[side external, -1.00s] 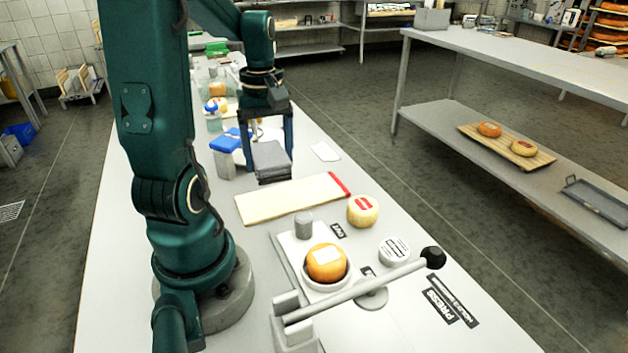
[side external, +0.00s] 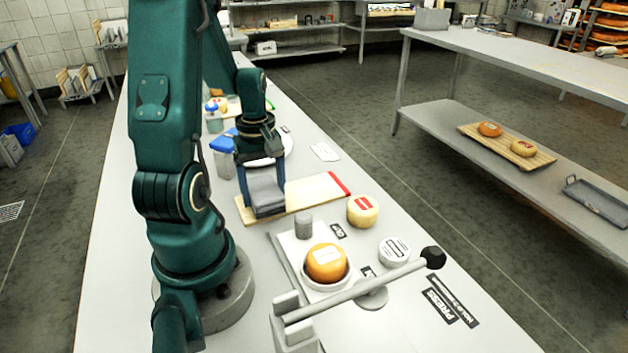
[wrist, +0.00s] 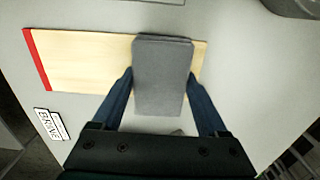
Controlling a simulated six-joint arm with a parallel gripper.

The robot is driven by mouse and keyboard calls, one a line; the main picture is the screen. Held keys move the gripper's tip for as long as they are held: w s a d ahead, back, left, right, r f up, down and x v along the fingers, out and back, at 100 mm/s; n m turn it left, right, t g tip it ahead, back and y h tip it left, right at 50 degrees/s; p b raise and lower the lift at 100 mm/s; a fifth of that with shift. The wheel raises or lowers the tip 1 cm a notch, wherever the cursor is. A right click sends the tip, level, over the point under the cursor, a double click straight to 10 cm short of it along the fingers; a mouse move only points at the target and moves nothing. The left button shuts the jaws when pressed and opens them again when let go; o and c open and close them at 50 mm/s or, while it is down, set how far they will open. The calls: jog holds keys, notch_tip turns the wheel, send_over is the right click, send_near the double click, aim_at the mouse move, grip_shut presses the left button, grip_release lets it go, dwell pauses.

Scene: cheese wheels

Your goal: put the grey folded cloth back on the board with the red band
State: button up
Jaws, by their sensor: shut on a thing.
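The grey folded cloth (side external: 265,190) is held between the two fingers of my gripper (side external: 262,200), which is shut on it. In the wrist view the cloth (wrist: 162,75) lies between the fingertips of my gripper (wrist: 162,88) and covers part of the board. The wooden board with the red band (side external: 310,191) lies on the table under and beside the cloth. In the wrist view the board (wrist: 85,62) has its red band at the left end, away from the cloth. The cloth is over the plain end; I cannot tell whether it touches the board.
A blue-topped container (side external: 223,150) stands behind.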

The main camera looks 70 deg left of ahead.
aim_at(264, 188)
jog(key=shift+f, duration=0.1)
jog(key=o, duration=1.2)
notch_tip(264, 188, up, 12)
jog(key=f, duration=0.1)
jog(key=d+r+m+t, duration=0.1)
jog(key=d+m+t, duration=0.1)
jog(key=d+m, duration=0.4)
jog(key=w+d+r+m+t, duration=0.1)
jog(key=d+m, duration=0.5)
jog(key=d, duration=0.1)
jog(key=d+r+m+t, duration=0.1)
jog(key=d+m+t, duration=0.1)
jog(key=d+m, duration=0.4)
jog(key=shift+w+d+r+t, duration=0.2)
jog(key=shift+d+t, duration=0.1)
jog(key=shift+d, duration=0.25)
